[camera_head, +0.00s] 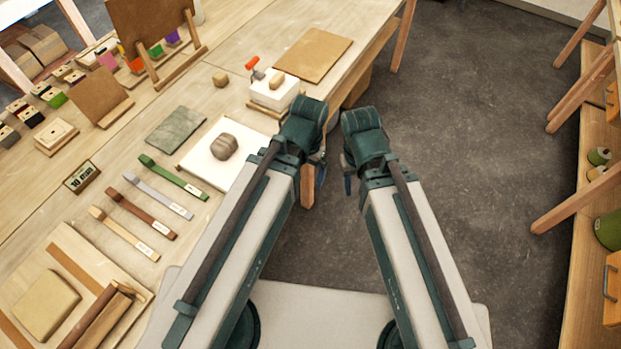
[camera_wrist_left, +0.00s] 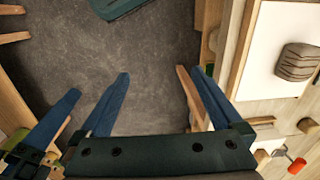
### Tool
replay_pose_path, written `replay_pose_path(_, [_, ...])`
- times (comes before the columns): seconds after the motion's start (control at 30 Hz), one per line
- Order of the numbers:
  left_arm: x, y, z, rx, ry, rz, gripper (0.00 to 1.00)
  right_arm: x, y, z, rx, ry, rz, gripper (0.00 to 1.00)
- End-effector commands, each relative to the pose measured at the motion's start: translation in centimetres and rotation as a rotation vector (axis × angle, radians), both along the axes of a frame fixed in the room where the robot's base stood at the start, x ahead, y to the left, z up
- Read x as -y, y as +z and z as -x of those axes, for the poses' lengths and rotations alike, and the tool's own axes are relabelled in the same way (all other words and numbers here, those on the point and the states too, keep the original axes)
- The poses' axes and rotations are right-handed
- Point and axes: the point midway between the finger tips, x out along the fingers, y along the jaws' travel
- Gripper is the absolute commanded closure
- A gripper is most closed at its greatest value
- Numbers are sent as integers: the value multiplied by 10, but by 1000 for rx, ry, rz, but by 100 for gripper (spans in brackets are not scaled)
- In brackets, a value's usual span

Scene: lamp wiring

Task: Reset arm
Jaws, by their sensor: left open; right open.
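My left gripper (camera_head: 318,166) hangs beyond the front edge of the workbench, with its arm folded back on itself. In the left wrist view its blue fingers (camera_wrist_left: 160,78) stand apart with only grey floor between them, so it is open and empty. My right gripper (camera_head: 348,183) hangs beside it, over the floor, and its arm is folded in much the same way. Its fingers are small and mostly hidden in the head view. The two grippers are close together but apart.
The workbench edge is just left of my left gripper. A rounded grey-brown block (camera_head: 224,146) lies on a white board (camera_head: 196,168). A red-handled tool (camera_head: 252,64) stands by a white block. Labelled strips (camera_head: 128,233) lie further left. The floor (camera_head: 460,130) on the right is clear.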

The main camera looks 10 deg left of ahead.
Motion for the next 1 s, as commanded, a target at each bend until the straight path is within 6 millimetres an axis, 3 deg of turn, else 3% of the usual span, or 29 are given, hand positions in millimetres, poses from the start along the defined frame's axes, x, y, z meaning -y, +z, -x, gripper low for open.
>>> replay_pose_path(0.17, [18,1,17,-6,9,-43,0,0,0,0,0,0,0,50])
replay_pose_path(0.57, [19,-3,19,-8,15,-48,0,0,-3,0,0,0,0,50])
replay_pose_path(0.9, [19,-61,19,-7,11,-48,0,0,-61,0,0,3,1,50])
replay_pose_path(1.0, [19,-63,18,-7,11,-48,0,0,-64,0,0,4,1,50])
